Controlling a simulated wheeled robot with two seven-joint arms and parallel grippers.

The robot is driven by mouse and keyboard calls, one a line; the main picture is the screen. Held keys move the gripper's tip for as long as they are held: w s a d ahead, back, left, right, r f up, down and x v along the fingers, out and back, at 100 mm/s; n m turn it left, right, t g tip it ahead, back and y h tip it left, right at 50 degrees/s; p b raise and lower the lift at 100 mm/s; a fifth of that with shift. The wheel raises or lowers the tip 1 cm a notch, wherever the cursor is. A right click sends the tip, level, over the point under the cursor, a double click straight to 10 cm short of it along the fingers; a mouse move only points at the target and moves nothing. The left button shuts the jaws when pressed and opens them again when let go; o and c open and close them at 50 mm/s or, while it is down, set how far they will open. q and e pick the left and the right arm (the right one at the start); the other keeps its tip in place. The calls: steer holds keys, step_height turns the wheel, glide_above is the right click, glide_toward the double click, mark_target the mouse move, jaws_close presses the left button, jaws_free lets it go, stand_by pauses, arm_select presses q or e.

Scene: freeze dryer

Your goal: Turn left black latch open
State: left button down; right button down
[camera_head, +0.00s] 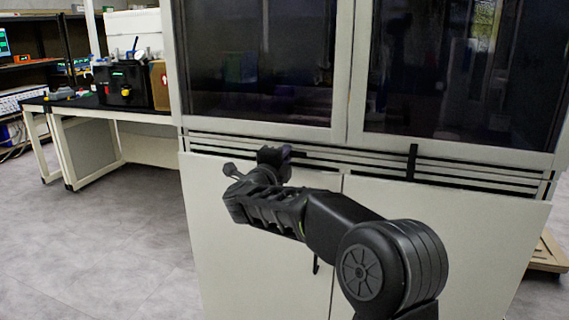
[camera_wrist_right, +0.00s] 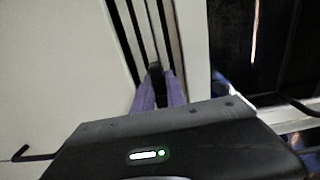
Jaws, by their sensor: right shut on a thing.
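The left black latch (camera_wrist_right: 155,69) shows in the right wrist view as a small dark piece on the slatted strip of the cabinet, between the tips of two purple fingers. My right gripper (camera_wrist_right: 160,82) is shut on it. In the head view my right gripper (camera_head: 275,157) is at the slatted strip under the left glass door, and it hides the latch there. I cannot tell how far the latch is turned. A second black latch (camera_head: 412,162) stands upright on the strip to the right. My left gripper is not in view.
The cream cabinet has dark glass doors (camera_head: 255,60) above and plain lower doors (camera_head: 440,240). A black handle (camera_head: 316,265) is on the lower front. A bench (camera_head: 85,104) with equipment stands at the left. The grey floor (camera_head: 110,240) at the left is clear.

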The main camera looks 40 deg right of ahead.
stand_by(0.4)
steer(key=c, duration=1.4)
jaws_free()
steer(key=v, duration=0.7)
steer(key=shift+s+a, duration=0.25)
steer(key=shift+a, duration=0.1)
steer(key=shift+w, duration=0.1)
